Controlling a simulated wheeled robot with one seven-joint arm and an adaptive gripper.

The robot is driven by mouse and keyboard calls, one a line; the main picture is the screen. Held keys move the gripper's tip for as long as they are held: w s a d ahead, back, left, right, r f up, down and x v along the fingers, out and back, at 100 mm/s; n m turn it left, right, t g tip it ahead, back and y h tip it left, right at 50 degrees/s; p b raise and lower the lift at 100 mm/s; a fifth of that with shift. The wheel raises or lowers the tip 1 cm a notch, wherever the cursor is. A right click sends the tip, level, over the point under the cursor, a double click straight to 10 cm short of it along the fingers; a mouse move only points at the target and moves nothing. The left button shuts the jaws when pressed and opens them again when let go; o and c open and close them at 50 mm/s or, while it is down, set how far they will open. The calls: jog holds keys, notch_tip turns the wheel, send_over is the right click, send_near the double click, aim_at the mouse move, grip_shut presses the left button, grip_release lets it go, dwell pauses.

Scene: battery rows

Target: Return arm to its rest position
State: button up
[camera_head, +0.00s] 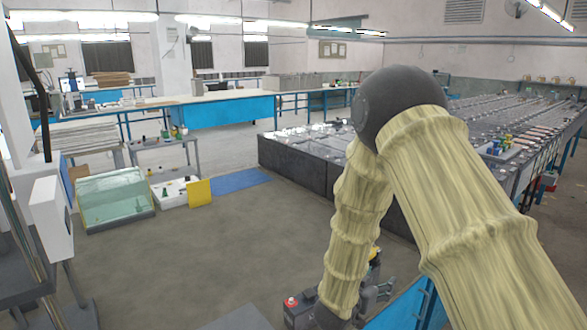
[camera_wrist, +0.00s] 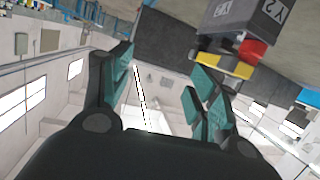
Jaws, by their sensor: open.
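My gripper (camera_wrist: 163,65) shows in the wrist view with its two teal-padded fingers spread apart. Nothing is between the fingers. In the head view my arm is bent, with a dark elbow high up and pale sleeved links running down from it.
A grey box with a red knob and yellow part (camera_wrist: 240,50) is close to the right finger; contact is unclear. Battery rows (camera_head: 300,165) stand behind my arm. A glass tank (camera_head: 115,200) and yellow board (camera_head: 199,193) stand left. The middle floor (camera_head: 200,250) is clear.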

jog(key=s+f+n+g+y, duration=0.4)
jog(key=s+f+n+y, duration=0.15)
jog(key=s+f, duration=1.55)
jog(key=s+f+n+g+y, duration=0.1)
jog(key=s+f, duration=0.4)
jog(key=s, duration=0.8)
jog(key=s+f+n+g+y, duration=0.1)
jog(key=s+f+g+y, duration=0.3)
jog(key=s, duration=0.9)
jog(key=shift+s+a+f+g, duration=0.15)
jog(key=shift+a+f+g, duration=0.4)
jog(key=shift+g, duration=0.45)
